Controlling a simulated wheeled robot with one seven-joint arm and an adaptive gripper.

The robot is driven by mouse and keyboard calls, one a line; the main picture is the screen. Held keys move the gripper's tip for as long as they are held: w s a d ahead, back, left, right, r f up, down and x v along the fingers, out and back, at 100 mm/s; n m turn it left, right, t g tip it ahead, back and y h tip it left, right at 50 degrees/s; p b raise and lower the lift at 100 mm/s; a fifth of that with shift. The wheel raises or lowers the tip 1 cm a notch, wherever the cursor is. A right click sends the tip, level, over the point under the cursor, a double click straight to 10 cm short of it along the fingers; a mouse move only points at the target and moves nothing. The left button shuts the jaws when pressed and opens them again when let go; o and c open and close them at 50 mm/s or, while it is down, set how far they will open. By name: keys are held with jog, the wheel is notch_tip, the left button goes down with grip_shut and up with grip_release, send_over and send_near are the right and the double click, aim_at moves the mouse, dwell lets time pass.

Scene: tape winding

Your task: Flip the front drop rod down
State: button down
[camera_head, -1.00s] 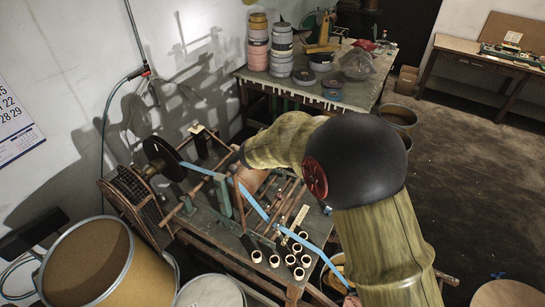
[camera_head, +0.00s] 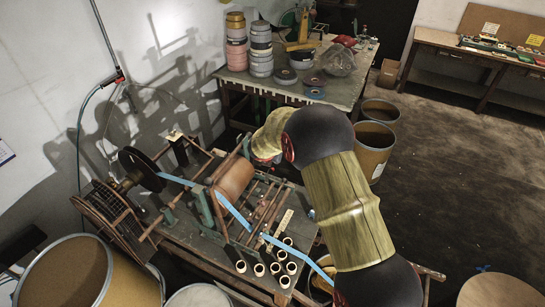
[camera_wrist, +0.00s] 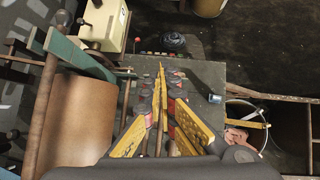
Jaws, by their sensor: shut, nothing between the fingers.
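The winding machine stands on a bench, with a brown roller (camera_head: 236,177) between green brackets. Several thin wooden rods lie right of the roller; I cannot tell which is the front drop rod. A wooden rod (camera_wrist: 43,112) runs along the roller's left part in the wrist view. Blue tape (camera_head: 235,212) runs from a black disc (camera_head: 141,169) across the machine to the lower right. My gripper (camera_wrist: 161,68) is shut and empty, its yellow fingertips together above the bench, right of the roller.
Several pale tubes (camera_head: 275,268) stand at the bench's front. A green bracket (camera_wrist: 78,55) and a cream box (camera_wrist: 103,22) are near my gripper's left. A bucket (camera_wrist: 243,112) is at the right. A back table (camera_head: 345,88) holds tape rolls.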

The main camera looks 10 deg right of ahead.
jog(key=w+d+f+b, duration=0.2)
jog(key=w+f+b, duration=0.1)
jog(key=f, duration=0.5)
jog(key=w+d+f+b, duration=0.2)
jog(key=f+b, duration=0.3)
jog(key=f, duration=0.3)
jog(key=w+d+f+b, duration=0.3)
jog(key=f+b, duration=0.1)
jog(key=f, duration=0.4)
jog(key=shift+w, duration=0.4)
jog(key=shift+s+f, duration=0.3)
jog(key=shift+f, duration=0.15)
jog(key=shift+s+f, duration=0.15)
jog(key=shift+f, duration=0.05)
jog(key=shift+a, duration=0.1)
jog(key=shift+r, duration=0.35)
notch_tip(320, 180, up, 5)
jog(key=p, duration=0.2)
notch_tip(320, 180, up, 9)
jog(key=p, duration=0.1)
send_over(285, 179)
jog(key=d, duration=0.2)
jog(key=shift+d+f, duration=0.1)
jog(key=shift+f, duration=0.1)
